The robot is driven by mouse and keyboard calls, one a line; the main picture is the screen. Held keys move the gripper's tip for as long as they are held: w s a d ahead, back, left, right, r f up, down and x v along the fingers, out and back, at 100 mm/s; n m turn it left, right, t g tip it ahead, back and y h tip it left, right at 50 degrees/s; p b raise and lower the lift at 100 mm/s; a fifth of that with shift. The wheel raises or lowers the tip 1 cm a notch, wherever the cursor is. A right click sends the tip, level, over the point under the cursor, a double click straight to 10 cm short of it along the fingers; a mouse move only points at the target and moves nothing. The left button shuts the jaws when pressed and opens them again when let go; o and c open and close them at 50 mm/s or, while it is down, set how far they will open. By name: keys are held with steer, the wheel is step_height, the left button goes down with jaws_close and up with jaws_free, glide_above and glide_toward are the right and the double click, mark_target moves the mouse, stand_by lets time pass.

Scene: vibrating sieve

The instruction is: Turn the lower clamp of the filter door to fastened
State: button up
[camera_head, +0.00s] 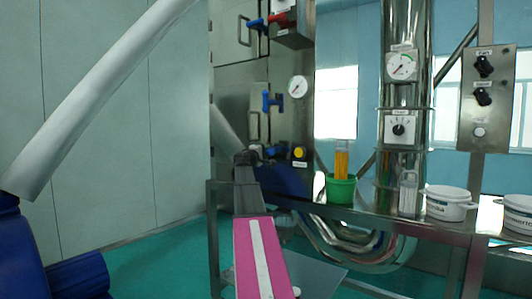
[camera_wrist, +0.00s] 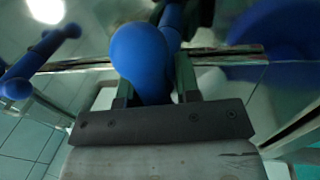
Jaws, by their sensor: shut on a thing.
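The lower clamp handle has a blue round knob (camera_wrist: 141,50) that fills the middle of the wrist view. My gripper (camera_wrist: 155,80) has one finger on each side of this knob and is shut on it. In the head view my gripper (camera_head: 246,158) reaches the steel filter housing low on its front, and the arm and gripper hide most of the clamp there. The steel filter door (camera_head: 230,85) is seen at a steep angle, and its seam with the housing is hard to make out.
A steel table (camera_head: 375,208) on the right carries a green cup (camera_head: 341,190) and white tubs (camera_head: 447,204). Green floor (camera_head: 165,255) is clear at the left.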

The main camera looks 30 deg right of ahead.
steer(key=shift+r+n, duration=0.25)
steer(key=shift+n, duration=0.35)
steer(key=o, duration=0.8)
steer(key=shift+a+f, duration=0.1)
steer(key=shift+a, duration=0.05)
steer(key=shift+s+a+f, duration=0.1)
steer(key=shift+s+a, duration=0.1)
steer(key=shift+a, duration=0.1)
steer(key=v, duration=1)
